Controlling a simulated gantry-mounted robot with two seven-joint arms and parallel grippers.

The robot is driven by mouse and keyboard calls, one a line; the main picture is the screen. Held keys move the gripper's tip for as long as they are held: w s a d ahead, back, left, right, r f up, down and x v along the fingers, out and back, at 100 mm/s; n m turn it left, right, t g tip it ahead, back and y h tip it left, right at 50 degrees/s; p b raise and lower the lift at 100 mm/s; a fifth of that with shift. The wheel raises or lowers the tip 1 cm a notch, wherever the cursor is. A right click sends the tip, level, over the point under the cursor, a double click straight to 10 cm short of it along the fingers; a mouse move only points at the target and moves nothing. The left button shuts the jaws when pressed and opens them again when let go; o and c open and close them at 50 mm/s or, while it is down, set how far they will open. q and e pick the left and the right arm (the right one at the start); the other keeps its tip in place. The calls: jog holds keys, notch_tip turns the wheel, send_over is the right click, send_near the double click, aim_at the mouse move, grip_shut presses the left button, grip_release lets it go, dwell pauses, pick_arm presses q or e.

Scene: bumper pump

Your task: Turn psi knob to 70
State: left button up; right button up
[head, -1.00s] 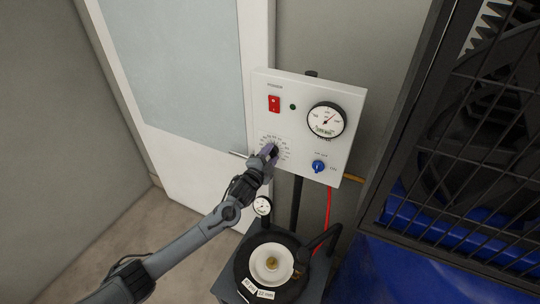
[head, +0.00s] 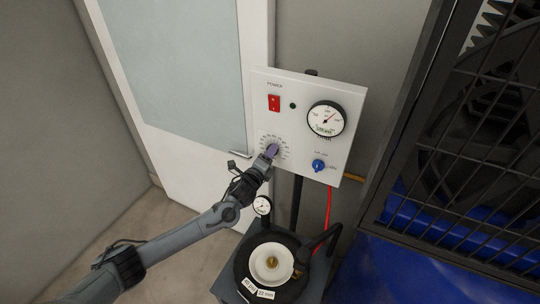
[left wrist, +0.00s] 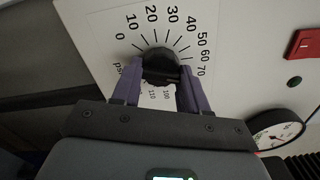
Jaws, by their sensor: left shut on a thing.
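The psi knob is a black round knob (left wrist: 160,67) at the centre of a white printed dial (left wrist: 165,22). The dial's numbers 0 to 70 show along the top and right, with 100 and 110 partly visible below. My left gripper (left wrist: 160,76) has its purple fingers on either side of the knob and is shut on it. In the head view my left gripper (head: 271,151) covers the knob at the lower left of the white control panel (head: 305,150). I cannot make out the knob's pointer. My right gripper is not in view.
The panel carries a red power switch (head: 274,103), a round gauge (head: 326,118) and a blue knob (head: 318,166) right of my gripper. A pump with a small gauge (head: 262,205) stands below. A black cage (head: 470,150) is at the right, a door (head: 185,75) at the left.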

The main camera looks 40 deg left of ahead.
pick_arm(q)
jog(key=shift+m, duration=0.3)
jog(key=o, duration=1.1)
jog(key=shift+d, duration=0.1)
jog(key=shift+c, duration=0.2)
jog(key=shift+s, duration=0.1)
jog(key=b+v, duration=0.1)
jog(key=v, duration=0.9)
jog(key=shift+s+b, duration=0.3)
jog(key=shift+b, duration=0.1)
